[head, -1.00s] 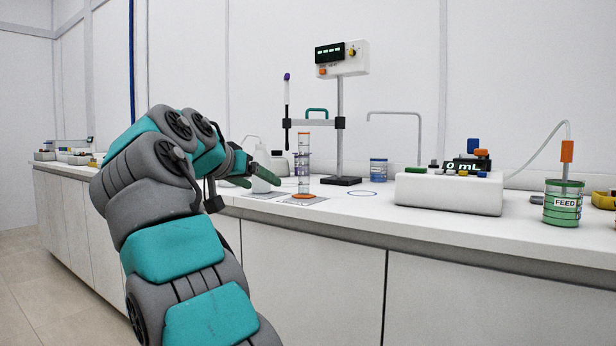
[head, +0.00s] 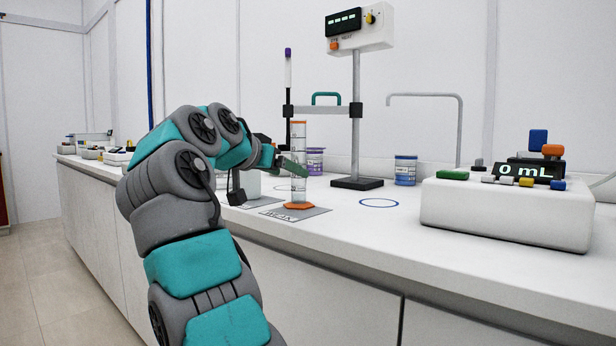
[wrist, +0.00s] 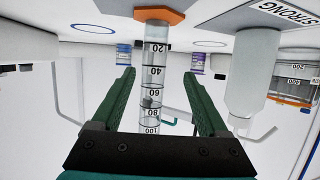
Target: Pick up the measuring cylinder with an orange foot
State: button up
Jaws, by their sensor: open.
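The measuring cylinder (head: 299,185) is clear with an orange hexagonal foot and an orange rim. It stands upright on a grey mat (head: 272,214) on the bench. In the wrist view the cylinder (wrist: 152,75) appears upside down, with its orange foot (wrist: 160,15) at the top and its scale marks facing me. My gripper (head: 291,165) is level with the cylinder's middle. In the wrist view my gripper (wrist: 160,74) is open, with one green finger on either side of the cylinder. I see no clear contact. The cylinder's far end is hidden behind the gripper body.
A stand with a clamp bar (head: 355,130) rises behind the cylinder. A blue-labelled jar (head: 405,171) and a purple-labelled jar (head: 315,161) stand behind. A white bottle (wrist: 250,75) and a beaker (wrist: 293,90) are beside my gripper. A white dispenser (head: 505,212) is at right.

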jog(key=shift+x, duration=0.8)
jog(key=shift+d+r+x, duration=0.1)
jog(key=shift+d+x, duration=0.1)
jog(key=shift+x, duration=1.2)
jog(key=shift+d+r+x, duration=0.1)
jog(key=shift+d+x, duration=0.1)
jog(key=shift+x, duration=1.2)
jog(key=shift+s, duration=0.15)
grip_shut()
